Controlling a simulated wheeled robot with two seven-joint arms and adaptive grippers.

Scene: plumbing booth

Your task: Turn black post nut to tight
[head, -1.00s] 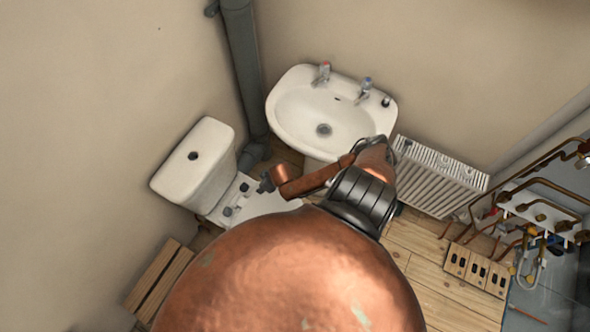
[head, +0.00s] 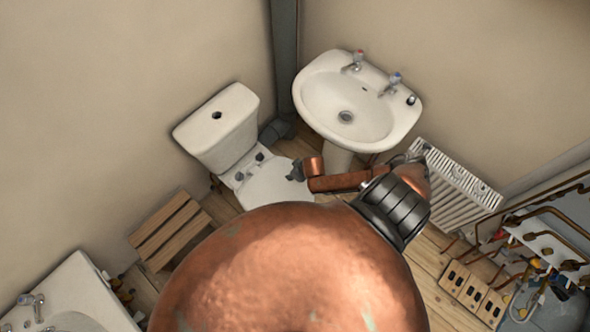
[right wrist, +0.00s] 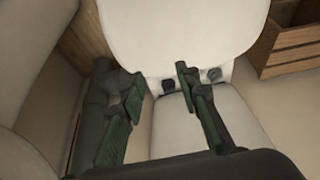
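Two small dark knob-like nuts show at the back of the white toilet's pan (head: 275,188), below the cistern (head: 218,125): one nearer the basin (head: 259,156), one nearer the wooden crate (head: 240,176). They also show in the right wrist view, one between the finger lines (right wrist: 168,86) and one right of them (right wrist: 215,75). I cannot tell which is the black post nut. My right gripper (head: 298,170) is over the pan, apart from both nuts. In the right wrist view its fingers (right wrist: 158,90) are spread and empty. My left gripper is not in view.
A white basin (head: 352,92) with two taps stands right of the toilet. A slatted wooden crate (head: 172,228) lies to its left. A bath (head: 75,290) is at lower left. A radiator (head: 460,185) and copper pipework (head: 545,235) are at right.

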